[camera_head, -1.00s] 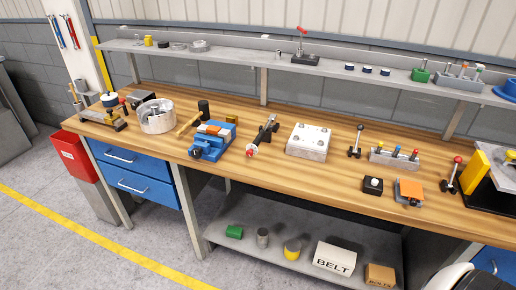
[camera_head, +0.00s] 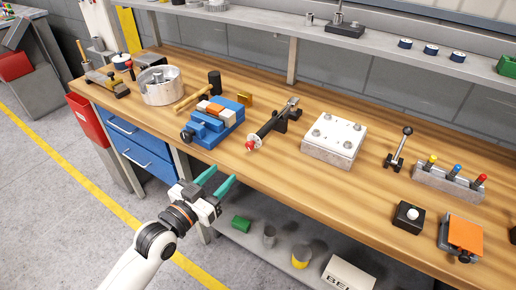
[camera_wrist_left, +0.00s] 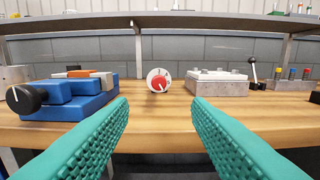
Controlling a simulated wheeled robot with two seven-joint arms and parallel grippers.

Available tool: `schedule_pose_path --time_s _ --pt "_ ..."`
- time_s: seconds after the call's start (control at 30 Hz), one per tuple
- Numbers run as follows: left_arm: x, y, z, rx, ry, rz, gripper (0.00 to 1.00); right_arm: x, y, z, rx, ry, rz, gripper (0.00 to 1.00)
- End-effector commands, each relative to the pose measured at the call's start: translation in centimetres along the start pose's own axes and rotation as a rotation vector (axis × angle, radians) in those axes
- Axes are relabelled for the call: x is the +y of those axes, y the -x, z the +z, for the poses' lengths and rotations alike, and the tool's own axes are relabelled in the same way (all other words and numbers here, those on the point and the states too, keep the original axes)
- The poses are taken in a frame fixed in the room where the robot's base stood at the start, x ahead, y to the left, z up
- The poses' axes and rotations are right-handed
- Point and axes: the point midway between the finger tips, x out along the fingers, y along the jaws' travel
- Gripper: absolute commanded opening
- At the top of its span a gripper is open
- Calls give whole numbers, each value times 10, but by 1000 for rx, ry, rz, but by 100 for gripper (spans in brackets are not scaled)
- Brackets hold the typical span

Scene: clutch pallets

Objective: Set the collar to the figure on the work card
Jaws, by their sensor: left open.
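A dark spindle-like device (camera_head: 270,127) lies on the wooden bench, with a white collar (camera_head: 254,142) and a red centre at its near end. In the left wrist view the white collar (camera_wrist_left: 149,77) faces me, with dark marks on its face and a red knob (camera_wrist_left: 160,83) in the middle; no figure is legible. My left gripper (camera_head: 221,175), with teal fingers, is open and empty in front of the bench edge, short of the collar. In the left wrist view the collar appears between the fingers (camera_wrist_left: 160,102), farther off. I cannot make out a work card. My right gripper is out of view.
A blue vise (camera_head: 213,127) stands left of the device and a pale metal block (camera_head: 335,140) stands right. A lever stand (camera_head: 398,150) and a button box (camera_head: 408,217) are farther right. A lower shelf holds a BELT box (camera_head: 347,275). Bare bench lies before the collar.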

Motion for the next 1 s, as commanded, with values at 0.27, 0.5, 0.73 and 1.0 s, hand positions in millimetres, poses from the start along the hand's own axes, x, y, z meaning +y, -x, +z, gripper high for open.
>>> schedule_pose_path --time_s 0.27,0.5,0.73,1.0 --pt "0 -54 2 -1 1 1 44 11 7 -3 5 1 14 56" --pt "1 -95 1 0 2 2 44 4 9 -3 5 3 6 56" --pt "0 -111 0 1 1 1 44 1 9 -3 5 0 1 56" --pt "0 -111 0 2 0 2 44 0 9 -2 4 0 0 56"
